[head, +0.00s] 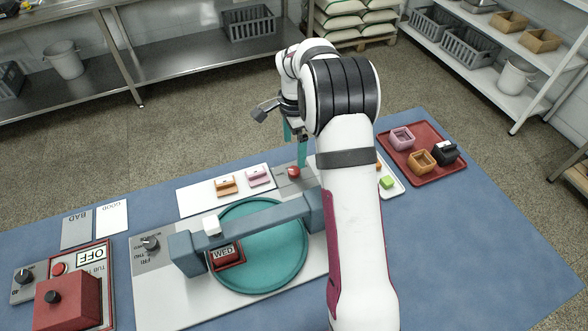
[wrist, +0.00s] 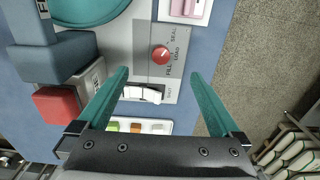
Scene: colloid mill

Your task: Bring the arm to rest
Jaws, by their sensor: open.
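My gripper (head: 295,152) hangs over the far edge of the mill's base, near a red knob (head: 293,172) on a grey panel. In the wrist view my gripper (wrist: 160,74) has its two teal fingers spread wide with nothing between them. The red knob (wrist: 161,54) and a white switch-like part (wrist: 142,94) lie below, seen through the gap between the fingers. I cannot tell the exact height of the fingers above the panel. My white arm hides part of the mat and of the white tray in the head view.
A teal disc (head: 262,273) lies under a grey-blue bridge (head: 262,219). A red tray (head: 429,168) with several small containers is at right, beside a small white tray (head: 396,188). A red box (head: 66,301) stands front left. The blue mat (head: 480,250) is clear front right.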

